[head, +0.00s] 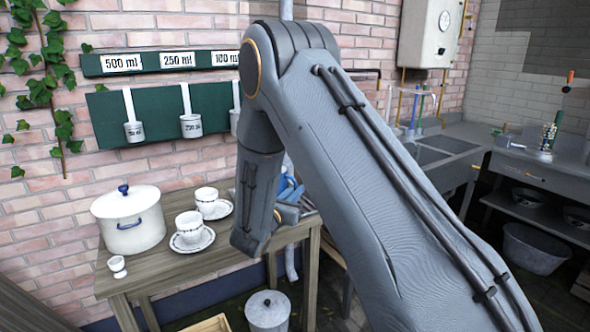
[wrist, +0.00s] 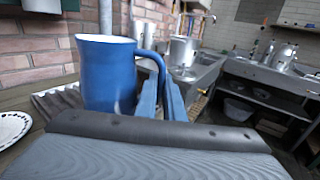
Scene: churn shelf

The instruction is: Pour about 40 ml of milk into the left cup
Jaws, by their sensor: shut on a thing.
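A blue jug (wrist: 106,75) with a pale rim stands upright in the wrist view, its handle toward the right. My gripper (wrist: 160,92) is shut on the jug at its handle. In the head view my arm hides most of the jug (head: 289,190) and gripper; only blue bits show at the table's right end. The left cup (head: 189,223), white with a dark pattern, stands upright on a saucer, left of my gripper. A second similar cup (head: 206,196) stands on its saucer just behind and to the right. The milk and the cups' insides cannot be made out.
A white lidded pot (head: 131,225) and a small egg cup (head: 117,266) stand on the table's left part. Measuring ladles (head: 133,130) hang on the green wall board (head: 160,112). A lidded bin (head: 268,308) stands below. A ridged grey thing (wrist: 52,100) lies beside the jug.

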